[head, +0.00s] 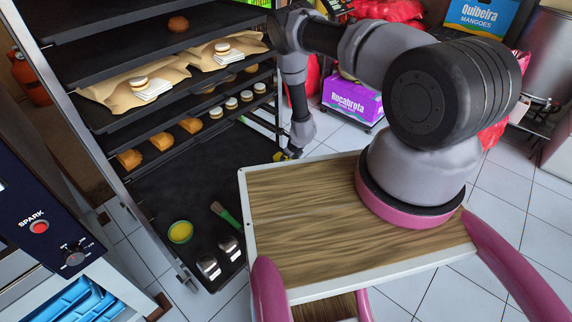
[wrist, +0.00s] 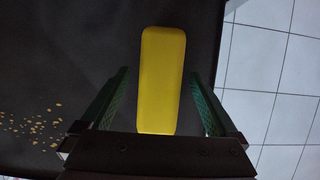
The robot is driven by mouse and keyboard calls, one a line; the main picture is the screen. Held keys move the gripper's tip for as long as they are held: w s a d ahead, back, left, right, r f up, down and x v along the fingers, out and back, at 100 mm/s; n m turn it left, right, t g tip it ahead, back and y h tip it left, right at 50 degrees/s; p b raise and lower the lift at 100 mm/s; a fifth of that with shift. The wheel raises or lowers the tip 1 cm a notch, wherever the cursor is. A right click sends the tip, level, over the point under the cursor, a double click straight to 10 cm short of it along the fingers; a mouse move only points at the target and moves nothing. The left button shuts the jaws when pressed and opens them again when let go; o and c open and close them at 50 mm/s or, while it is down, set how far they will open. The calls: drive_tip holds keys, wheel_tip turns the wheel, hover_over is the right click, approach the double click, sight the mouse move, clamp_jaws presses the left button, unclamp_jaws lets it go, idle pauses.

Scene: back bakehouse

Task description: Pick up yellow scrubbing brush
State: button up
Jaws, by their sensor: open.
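The yellow scrubbing brush (wrist: 161,80) lies on a dark tray (wrist: 60,55) in the wrist view, its long side running away from my gripper. My gripper (wrist: 161,88) is open, with one green-padded finger on each side of the brush's near part and a gap on both sides. I cannot tell whether the fingers reach down to its height. In the head view, my gripper (head: 291,153) is at the right edge of the lowest rack tray, small and mostly hidden by my arm. A bit of yellow (head: 279,156) shows beside it.
Crumbs (wrist: 30,126) lie left of the brush. Tiled floor (wrist: 270,75) is at right.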

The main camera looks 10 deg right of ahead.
drive_tip(key=shift+f, duration=0.1)
drive_tip(key=shift+c, duration=0.3)
clamp_jaws()
wheel_tip(320, 180, up, 10)
drive_tip(key=shift+r, duration=0.25)
idle(0.3)
